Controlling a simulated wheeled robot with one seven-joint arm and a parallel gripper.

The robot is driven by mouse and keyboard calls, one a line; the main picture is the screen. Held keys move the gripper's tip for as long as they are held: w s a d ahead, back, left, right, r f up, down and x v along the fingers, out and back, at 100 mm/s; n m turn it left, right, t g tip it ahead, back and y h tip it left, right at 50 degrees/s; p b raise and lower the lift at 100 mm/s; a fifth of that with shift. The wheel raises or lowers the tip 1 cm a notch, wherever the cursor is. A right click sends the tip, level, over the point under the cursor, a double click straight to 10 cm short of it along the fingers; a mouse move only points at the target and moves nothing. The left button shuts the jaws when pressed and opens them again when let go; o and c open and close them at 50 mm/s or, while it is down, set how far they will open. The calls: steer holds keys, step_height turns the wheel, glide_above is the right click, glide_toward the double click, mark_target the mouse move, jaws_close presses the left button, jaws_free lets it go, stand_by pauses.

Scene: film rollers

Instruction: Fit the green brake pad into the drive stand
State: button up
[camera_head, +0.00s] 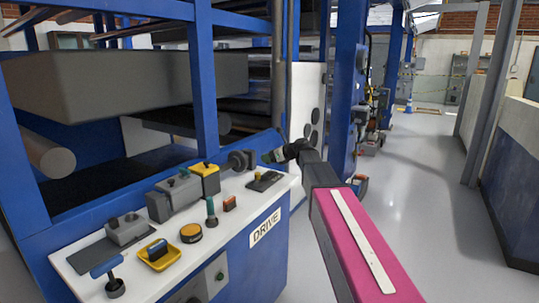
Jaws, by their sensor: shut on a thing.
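The drive stand (228,246) is the blue cabinet at the lower left, with a white top and a "DRIVE" label. My gripper (276,155) is above the far right end of the stand's top, at the end of my arm. It is shut on a small piece with a dark greenish face, seemingly the green brake pad (267,157). The piece is small and partly hidden by the gripper, so its exact shape cannot be told. A dark round-faced fitting (239,161) stands just left of the gripper. I cannot tell whether the held piece touches anything.
On the top are a grey box (173,196), a yellow block (205,180), a green-handled piece (211,212), a yellow tray (159,259), a blue T-handle (105,266) and a dark plate (265,182). Rollers and blue posts rise behind. The floor at the right is clear.

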steer(key=shift+f, duration=3.3)
